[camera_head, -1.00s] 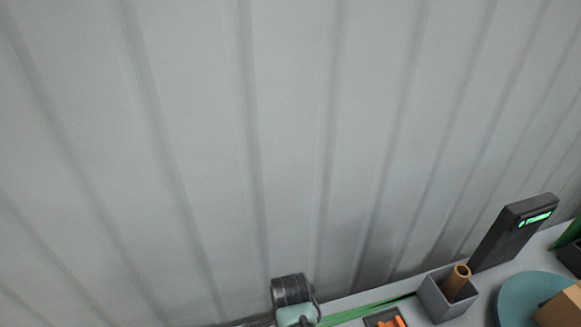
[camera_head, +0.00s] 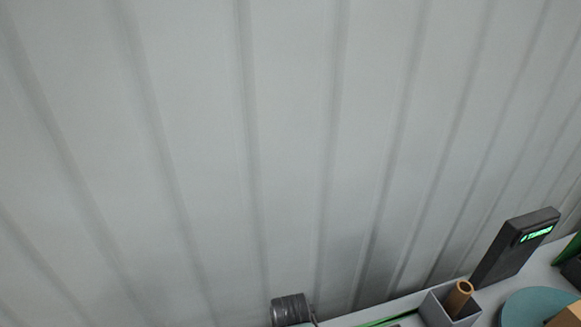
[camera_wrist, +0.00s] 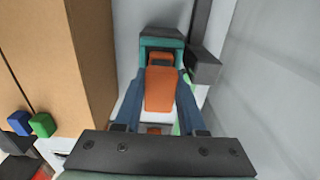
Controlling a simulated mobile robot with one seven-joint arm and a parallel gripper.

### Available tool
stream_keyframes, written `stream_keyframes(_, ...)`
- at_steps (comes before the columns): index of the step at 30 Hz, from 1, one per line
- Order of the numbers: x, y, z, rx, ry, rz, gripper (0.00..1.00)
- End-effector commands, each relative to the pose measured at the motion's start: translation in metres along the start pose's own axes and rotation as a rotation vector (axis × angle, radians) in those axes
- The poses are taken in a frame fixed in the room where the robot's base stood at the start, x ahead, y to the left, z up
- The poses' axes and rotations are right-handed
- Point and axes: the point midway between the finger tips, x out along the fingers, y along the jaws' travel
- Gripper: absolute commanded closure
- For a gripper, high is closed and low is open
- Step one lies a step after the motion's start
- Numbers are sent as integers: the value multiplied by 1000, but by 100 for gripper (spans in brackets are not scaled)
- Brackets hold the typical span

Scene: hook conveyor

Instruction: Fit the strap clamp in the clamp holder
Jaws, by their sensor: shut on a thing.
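My gripper (camera_wrist: 162,72) shows in the wrist view, with its two blue fingers reaching forward from the dark palm. It is shut on an orange piece, which I take to be the strap clamp (camera_wrist: 160,92). A teal frame (camera_wrist: 146,56) with a grey top stands around the far end of the orange piece, at the fingertips. I cannot tell whether this frame belongs to the clamp or to the holder. I cannot make out the clamp holder for sure. The head view shows neither the clamp nor the fingers clearly.
A tall cardboard box (camera_wrist: 90,50) stands close on the left, with blue (camera_wrist: 20,122) and green (camera_wrist: 42,124) blocks beside it. A dark block (camera_wrist: 203,66) is at right. The head view shows a grey bin (camera_head: 436,312), a display post (camera_head: 515,250) and a teal disc (camera_head: 530,305).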

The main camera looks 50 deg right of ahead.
Motion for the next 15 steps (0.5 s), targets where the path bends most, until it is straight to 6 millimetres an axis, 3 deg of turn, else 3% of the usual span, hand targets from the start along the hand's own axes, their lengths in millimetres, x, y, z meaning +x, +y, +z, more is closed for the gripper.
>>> stream_keyframes(15, 11, 0, 0, 0, 0, -1, 100)
